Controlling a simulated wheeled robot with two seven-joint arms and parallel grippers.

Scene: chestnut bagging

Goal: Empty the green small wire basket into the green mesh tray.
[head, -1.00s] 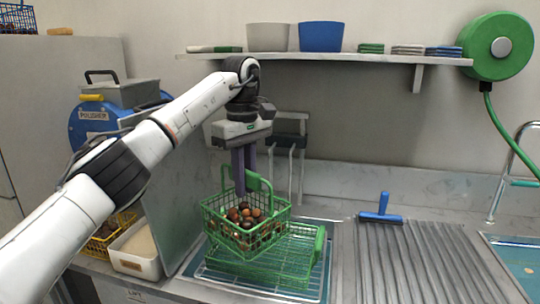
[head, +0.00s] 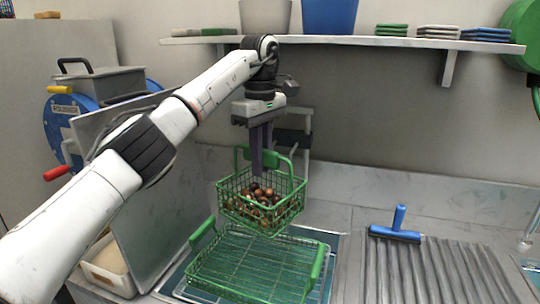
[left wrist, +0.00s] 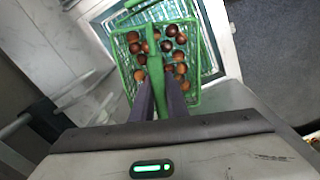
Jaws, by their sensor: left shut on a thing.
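The green small wire basket (head: 285,208) holds several brown chestnuts (head: 260,196) and hangs roughly upright above the back of the sink area. My left gripper (head: 262,172) is shut on the basket's green handle, and the handle also shows between the fingers in the left wrist view (left wrist: 155,75). The green mesh tray (head: 250,268) lies below and in front of the basket, on a wire rack. The tray has raised green handles at its left and right ends, and no chestnuts show in it. My right gripper is not in view.
A blue squeegee (head: 397,228) lies on the ribbed drainboard (head: 425,272) to the right. An upright grey panel (head: 150,215) and a white bin (head: 108,268) stand to the left. A shelf (head: 350,42) with blue and grey tubs runs above my left gripper.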

